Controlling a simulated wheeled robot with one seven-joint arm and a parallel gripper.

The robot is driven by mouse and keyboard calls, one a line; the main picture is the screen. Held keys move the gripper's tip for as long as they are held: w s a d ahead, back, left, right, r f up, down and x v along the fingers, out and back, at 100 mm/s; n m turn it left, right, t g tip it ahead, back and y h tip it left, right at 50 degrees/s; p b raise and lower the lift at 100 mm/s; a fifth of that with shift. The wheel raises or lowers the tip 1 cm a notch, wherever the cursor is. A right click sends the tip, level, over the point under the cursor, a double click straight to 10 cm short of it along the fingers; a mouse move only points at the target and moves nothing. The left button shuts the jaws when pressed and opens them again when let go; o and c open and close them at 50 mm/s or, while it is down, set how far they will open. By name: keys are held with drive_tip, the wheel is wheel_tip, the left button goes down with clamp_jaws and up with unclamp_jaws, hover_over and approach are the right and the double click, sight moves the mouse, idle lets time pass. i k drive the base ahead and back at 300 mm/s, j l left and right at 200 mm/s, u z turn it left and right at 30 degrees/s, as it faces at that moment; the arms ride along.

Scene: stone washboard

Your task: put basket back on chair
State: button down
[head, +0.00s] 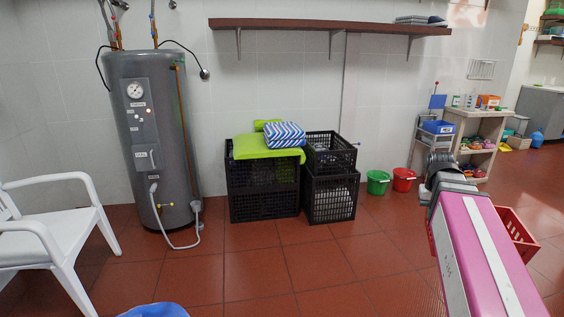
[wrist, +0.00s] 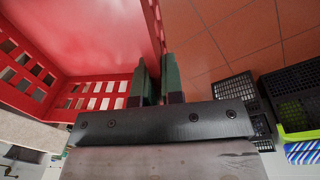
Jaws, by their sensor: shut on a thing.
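The red basket (head: 517,236) shows at the right in the head view, partly hidden behind my pink arm. In the wrist view the basket (wrist: 80,35) fills the upper left, with its slotted wall close up. My gripper (wrist: 156,88) is shut on the basket's thin wall, with one dark green finger on each side. My gripper is hidden behind my arm in the head view. A white plastic armchair (head: 62,240) stands at the far left, cut off by the picture edge. The visible part of its seat is bare.
A grey water heater (head: 155,140) stands beside the chair, its hose on the floor. Black crates (head: 263,205) with green and striped cloths stand at the wall. Green (head: 378,182) and red buckets (head: 403,179) stand near a shelf (head: 480,125). A blue object (head: 155,311) is at the bottom edge. The middle floor is clear.

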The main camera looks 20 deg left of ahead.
sight(52, 231)
drive_tip(key=i+j+u, duration=0.2)
drive_tip(key=i+u, duration=0.55)
drive_tip(key=i, duration=0.2)
drive_tip(key=i+u, duration=0.35)
drive_tip(key=i, duration=0.15)
drive_tip(key=i+u, duration=0.35)
drive_tip(key=i+l+u, duration=0.15)
drive_tip(key=i+u, duration=0.15)
drive_tip(key=i, duration=0.2)
drive_tip(key=i+l+u, duration=0.45)
drive_tip(key=i+u, duration=0.2)
drive_tip(key=u, duration=0.2)
drive_tip(key=i+l+u, duration=0.15)
drive_tip(key=u, duration=0.3)
drive_tip(key=i+l+u, duration=0.3)
drive_tip(key=u, duration=0.2)
drive_tip(key=i+l+u, duration=0.15)
drive_tip(key=l+u, duration=0.2)
drive_tip(key=u, duration=0.15)
